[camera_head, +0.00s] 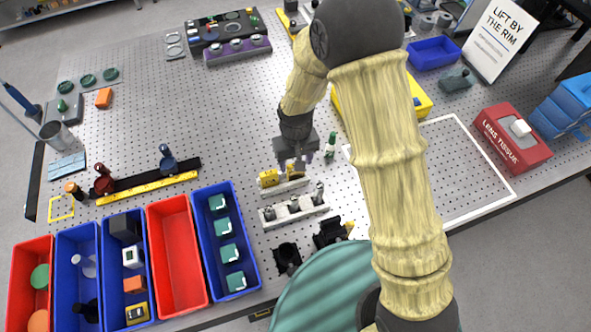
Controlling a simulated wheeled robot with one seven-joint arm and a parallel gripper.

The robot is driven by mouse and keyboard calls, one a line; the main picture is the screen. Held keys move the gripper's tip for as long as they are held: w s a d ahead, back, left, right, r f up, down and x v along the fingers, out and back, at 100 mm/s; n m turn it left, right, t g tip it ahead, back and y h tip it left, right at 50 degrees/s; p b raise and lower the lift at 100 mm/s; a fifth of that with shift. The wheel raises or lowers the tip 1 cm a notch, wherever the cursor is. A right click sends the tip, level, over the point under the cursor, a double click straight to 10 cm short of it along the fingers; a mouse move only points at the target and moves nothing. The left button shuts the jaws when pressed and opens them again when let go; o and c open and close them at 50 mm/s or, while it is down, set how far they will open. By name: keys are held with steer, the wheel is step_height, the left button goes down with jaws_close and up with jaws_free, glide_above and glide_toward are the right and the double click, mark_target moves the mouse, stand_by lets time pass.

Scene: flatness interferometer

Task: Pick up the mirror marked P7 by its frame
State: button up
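My gripper (294,163) points down over the perforated table, left of my arm's forearm. Its fingertips are at a small yellow-framed part (291,172). I cannot tell whether they touch it or stand apart. A second yellow part (268,178) sits just left of it, by a pale low rack (284,189). No P7 mark is readable at this size, so I cannot tell which part is the mirror marked P7. The finger gap is too small and partly hidden to judge.
A pale holder (293,211) with several dark posts stands just in front. Black mounts (287,257) lie nearer. Red and blue bins line the front left; the empty red bin (175,262) is among them. A small green-capped bottle (330,146) stands right of my gripper.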

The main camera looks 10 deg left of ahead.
steer(key=shift+w+f+p, duration=0.2)
steer(key=shift+f+p, duration=0.6)
steer(key=shift+f, duration=0.1)
steer(key=shift+w+a+f+p, duration=0.15)
steer(key=shift+f+p, duration=0.45)
steer(key=shift+f, duration=1.1)
steer(key=c, duration=0.8)
